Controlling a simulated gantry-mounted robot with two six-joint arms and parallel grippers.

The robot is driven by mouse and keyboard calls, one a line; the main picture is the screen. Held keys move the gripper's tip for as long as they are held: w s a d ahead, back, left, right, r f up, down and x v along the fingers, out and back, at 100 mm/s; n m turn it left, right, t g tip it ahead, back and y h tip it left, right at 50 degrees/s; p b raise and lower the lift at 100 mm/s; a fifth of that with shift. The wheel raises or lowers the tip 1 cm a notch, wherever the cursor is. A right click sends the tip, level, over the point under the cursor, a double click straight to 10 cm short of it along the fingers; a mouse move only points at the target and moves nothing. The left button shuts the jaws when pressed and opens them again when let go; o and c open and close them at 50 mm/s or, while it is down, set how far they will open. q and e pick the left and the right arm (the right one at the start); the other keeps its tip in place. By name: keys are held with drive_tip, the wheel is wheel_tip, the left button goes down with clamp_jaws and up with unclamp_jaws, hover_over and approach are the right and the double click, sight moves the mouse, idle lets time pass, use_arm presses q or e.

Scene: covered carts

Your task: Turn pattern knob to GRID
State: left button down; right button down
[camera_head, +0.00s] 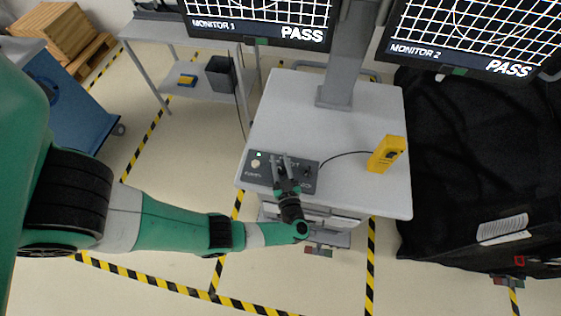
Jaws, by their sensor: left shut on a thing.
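A dark control box (257,176) lies on the grey cart top (290,112), near its front left edge. It has a small green light and a pale round button at its left end and a small dark knob at its right end. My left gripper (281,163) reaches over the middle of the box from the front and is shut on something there. The gripper covers that part, so the pattern knob and its setting are hidden. The box lettering is too small to read. My right gripper is not in view.
A yellow handheld device (387,153) stands on the cart's right side, joined to the box by a black cable. A grey post (340,60) rises behind, between two monitors reading PASS (258,25). A black-covered cart (460,150) stands to the right. A side table (205,85) stands at the back left.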

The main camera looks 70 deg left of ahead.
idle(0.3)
use_arm(q)
drive_tip(key=c, duration=0.5)
unclamp_jaws()
drive_tip(key=shift+d, duration=0.1)
drive_tip(key=d, duration=0.3)
drive_tip(key=d+b, duration=0.1)
drive_tip(key=d, duration=0.3)
drive_tip(key=s+d, duration=0.1)
drive_tip(key=d, duration=0.3)
drive_tip(key=shift+d, duration=0.15)
